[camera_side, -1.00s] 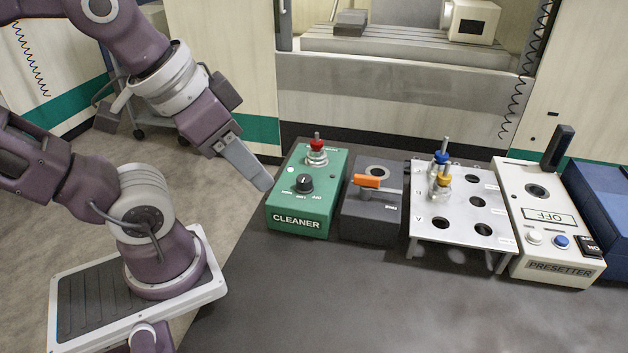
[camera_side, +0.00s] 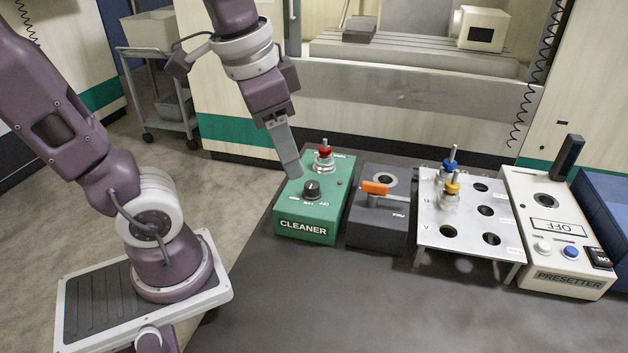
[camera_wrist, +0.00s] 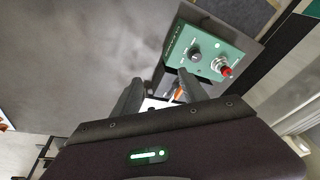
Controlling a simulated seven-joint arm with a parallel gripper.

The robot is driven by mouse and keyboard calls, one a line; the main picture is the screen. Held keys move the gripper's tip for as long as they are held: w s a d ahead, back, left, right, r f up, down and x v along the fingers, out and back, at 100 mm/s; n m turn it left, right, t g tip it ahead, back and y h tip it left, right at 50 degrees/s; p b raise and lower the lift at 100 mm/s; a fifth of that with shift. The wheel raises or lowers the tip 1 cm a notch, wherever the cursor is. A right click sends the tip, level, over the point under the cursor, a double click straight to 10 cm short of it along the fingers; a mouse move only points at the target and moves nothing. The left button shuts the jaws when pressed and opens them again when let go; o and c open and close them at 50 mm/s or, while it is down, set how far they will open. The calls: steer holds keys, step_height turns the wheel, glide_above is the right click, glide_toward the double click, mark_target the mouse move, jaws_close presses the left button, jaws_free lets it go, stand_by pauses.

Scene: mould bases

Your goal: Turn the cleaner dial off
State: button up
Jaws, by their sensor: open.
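The green cleaner box (camera_side: 305,228) stands on the dark table, with a black dial (camera_side: 312,190) on its top face. A red-collared tool holder (camera_side: 324,158) stands behind the dial on the same box. In the side view my gripper (camera_side: 293,176) points down at the box's left part, left of the dial and apart from it. In the wrist view my gripper (camera_wrist: 155,92) shows two spread, empty fingers. The wrist view also shows the cleaner box (camera_wrist: 225,45), its dial (camera_wrist: 195,54) and the red-collared holder (camera_wrist: 222,66) beyond the fingertips. The dial's exact setting is too small to read.
Right of the cleaner stands a dark box with an orange lever (camera_side: 375,188). Then come a metal rack (camera_side: 440,228) with blue- and yellow-collared holders and the white presetter (camera_side: 552,262). The table front (camera_side: 400,310) is clear.

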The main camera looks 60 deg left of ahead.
steer(key=w+a+f+m+g+y, duration=0.1)
steer(key=w+a+f+m+g, duration=0.25)
steer(key=w, duration=0.45)
steer(key=m+g+y, duration=0.2)
steer(key=g, duration=0.1)
glide_toward(312, 184)
steer(key=f, duration=0.1)
steer(key=x, duration=0.7)
steer(key=shift+s+a+f, duration=0.15)
steer(key=shift+a+f, duration=0.05)
steer(key=shift+f, duration=0.05)
steer(key=shift+h, duration=0.3)
jaws_close()
